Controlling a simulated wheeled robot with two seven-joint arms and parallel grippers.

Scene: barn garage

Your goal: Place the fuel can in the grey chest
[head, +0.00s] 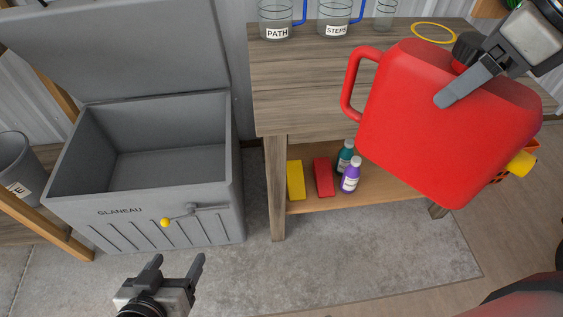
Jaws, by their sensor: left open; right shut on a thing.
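The red fuel can (440,125) is at the right of the head view, tilted, in front of the wooden table. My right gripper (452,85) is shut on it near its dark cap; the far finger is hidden. The grey chest (150,215) stands on the floor at the left with its lid (120,45) raised. Its inside looks empty. My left gripper (176,262) is open and empty, low in front of the chest.
The wooden table (300,85) stands right of the chest, with glass jugs (276,20) (334,18) and a yellow ring (434,33) on top. Its lower shelf holds bottles (350,176) and yellow and red blocks (295,180). A grey bucket (15,165) is at the far left.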

